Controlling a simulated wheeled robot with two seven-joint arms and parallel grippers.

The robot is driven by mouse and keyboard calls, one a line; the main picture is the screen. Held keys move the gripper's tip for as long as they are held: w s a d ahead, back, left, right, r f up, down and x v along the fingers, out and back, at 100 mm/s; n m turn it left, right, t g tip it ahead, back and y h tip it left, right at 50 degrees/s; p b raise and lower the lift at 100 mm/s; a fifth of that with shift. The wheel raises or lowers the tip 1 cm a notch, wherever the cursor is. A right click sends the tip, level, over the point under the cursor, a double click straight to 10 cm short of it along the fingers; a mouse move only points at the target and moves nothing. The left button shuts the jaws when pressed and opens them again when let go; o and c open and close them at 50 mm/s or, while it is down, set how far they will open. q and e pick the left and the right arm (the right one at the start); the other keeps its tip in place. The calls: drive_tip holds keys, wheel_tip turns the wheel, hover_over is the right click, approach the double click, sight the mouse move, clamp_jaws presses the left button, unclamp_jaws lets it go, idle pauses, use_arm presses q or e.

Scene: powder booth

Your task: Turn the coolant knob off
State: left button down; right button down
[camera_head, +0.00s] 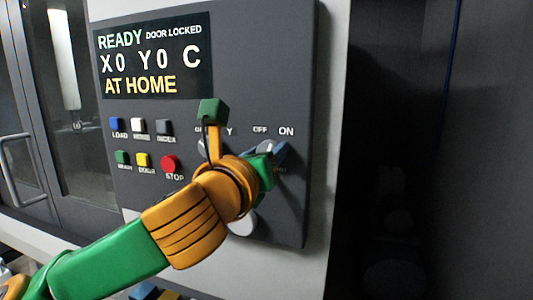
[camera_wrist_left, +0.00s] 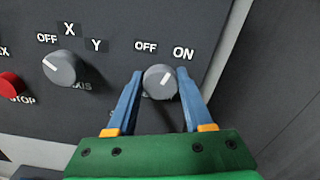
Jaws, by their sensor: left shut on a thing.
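The coolant knob (camera_wrist_left: 158,84) is a round grey knob under the words OFF and ON in the left wrist view. Its white mark points up and right, toward ON. My left gripper (camera_wrist_left: 160,73) has one blue finger on each side of the knob and is shut on it. In the head view my left gripper (camera_head: 273,153) is at the panel's right side, and its hand and wrist hide most of the knob. The knob's name label is mostly hidden. My right gripper is not in view.
Another grey knob (camera_wrist_left: 59,69), marked OFF, X and Y, sits just to the left. The red STOP button (camera_head: 170,164) and several small buttons are further left on the dark panel (camera_head: 285,60). A display (camera_head: 155,55) is above. Dark space lies right of the panel.

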use_arm(q)
drive_tip(key=n+b, duration=0.2)
drive_tip(key=n, duration=0.8)
drive_tip(key=shift+a+f, duration=0.1)
drive_tip(key=shift+a, duration=0.05)
drive_tip(key=shift+n, duration=0.5)
drive_tip(key=shift+c, duration=1.5)
unclamp_jaws()
drive_tip(key=shift+w, duration=0.15)
drive_tip(key=b+v, duration=0.4)
drive_tip(key=v, duration=0.3)
